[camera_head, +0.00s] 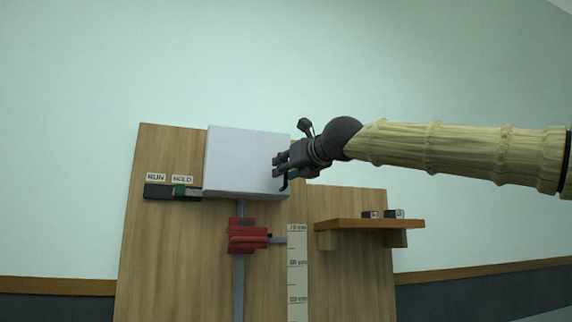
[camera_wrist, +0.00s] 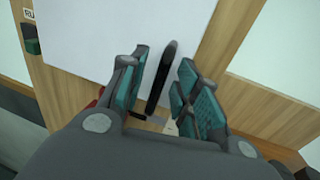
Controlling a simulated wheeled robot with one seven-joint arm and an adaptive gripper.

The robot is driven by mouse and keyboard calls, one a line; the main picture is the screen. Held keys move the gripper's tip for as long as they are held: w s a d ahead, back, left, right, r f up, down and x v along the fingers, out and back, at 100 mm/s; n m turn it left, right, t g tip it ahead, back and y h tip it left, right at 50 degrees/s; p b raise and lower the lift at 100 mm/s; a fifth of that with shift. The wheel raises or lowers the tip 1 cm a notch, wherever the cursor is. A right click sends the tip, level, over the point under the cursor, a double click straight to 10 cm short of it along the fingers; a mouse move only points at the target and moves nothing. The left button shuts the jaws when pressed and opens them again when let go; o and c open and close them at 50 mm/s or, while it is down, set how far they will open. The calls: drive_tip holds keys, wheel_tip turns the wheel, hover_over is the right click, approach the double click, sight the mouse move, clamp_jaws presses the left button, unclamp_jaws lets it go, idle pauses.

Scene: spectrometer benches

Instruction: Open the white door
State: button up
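The white door (camera_head: 245,160) is a flat white panel at the upper part of a wooden board, and it looks closed. It fills the upper left of the wrist view (camera_wrist: 120,30). A black bar handle (camera_wrist: 161,80) stands along the door's right side. My gripper (camera_head: 279,166) is at the door's right edge in the head view. In the wrist view its teal-padded fingers (camera_wrist: 158,84) are apart, one on each side of the handle, with gaps visible. The handle is mostly hidden by my gripper in the head view.
Below the door, a red clamp block (camera_head: 247,236) sits on a grey vertical rail beside a height scale (camera_head: 297,265). A wooden shelf (camera_head: 370,225) with two small dark blocks is at right. A RUN/HOLD slider (camera_head: 172,192) is left of the door.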

drive_tip(key=shift+w+a, duration=0.15)
drive_tip(key=shift+w, duration=0.15)
drive_tip(key=shift+c, duration=0.2)
clamp_jaws()
drive_tip(key=shift+s+h, duration=0.1)
drive_tip(key=shift+h, duration=0.2)
